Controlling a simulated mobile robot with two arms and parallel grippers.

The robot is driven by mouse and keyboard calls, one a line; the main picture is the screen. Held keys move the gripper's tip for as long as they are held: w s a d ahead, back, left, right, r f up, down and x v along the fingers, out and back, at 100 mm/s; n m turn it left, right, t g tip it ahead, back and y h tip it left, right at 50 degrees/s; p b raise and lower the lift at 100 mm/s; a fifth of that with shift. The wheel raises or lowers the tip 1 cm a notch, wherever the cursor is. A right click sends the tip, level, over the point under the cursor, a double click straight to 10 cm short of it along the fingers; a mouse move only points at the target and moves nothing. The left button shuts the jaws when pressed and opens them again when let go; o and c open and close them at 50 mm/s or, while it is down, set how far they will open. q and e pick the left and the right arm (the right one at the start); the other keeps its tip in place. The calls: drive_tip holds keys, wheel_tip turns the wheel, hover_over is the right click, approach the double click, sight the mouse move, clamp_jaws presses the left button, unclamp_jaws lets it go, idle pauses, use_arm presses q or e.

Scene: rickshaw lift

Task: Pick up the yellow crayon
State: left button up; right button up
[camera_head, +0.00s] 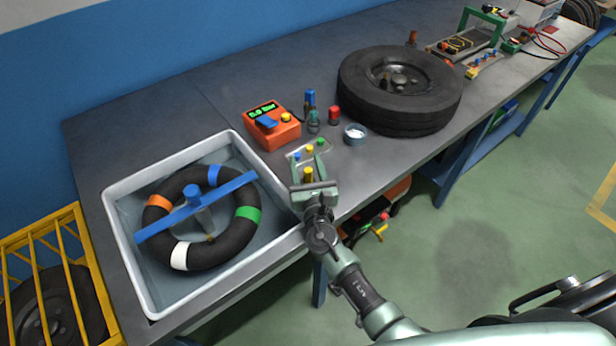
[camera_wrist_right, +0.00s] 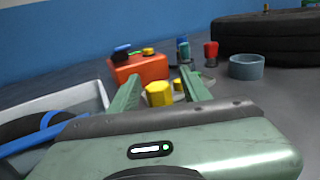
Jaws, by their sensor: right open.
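A short yellow crayon (camera_head: 308,174) stands upright near the table's front edge, beside the white tub. My right gripper (camera_head: 307,160) is open, with one green finger on either side of the crayon. In the right wrist view the yellow crayon (camera_wrist_right: 158,96) shows between the two fingers of the right gripper (camera_wrist_right: 160,78), with a gap on both sides. Its lower end is hidden by the gripper body. My left gripper is not in view.
A small tray (camera_head: 294,156) with yellow, blue and green pieces lies just beyond. Behind are an orange gauge box (camera_head: 271,131), a red-topped bottle (camera_head: 334,115) and a small round cup (camera_head: 355,134). The water tub (camera_head: 226,142) holds a ring; a big tyre (camera_head: 400,115) lies right.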

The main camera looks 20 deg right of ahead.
clamp_jaws()
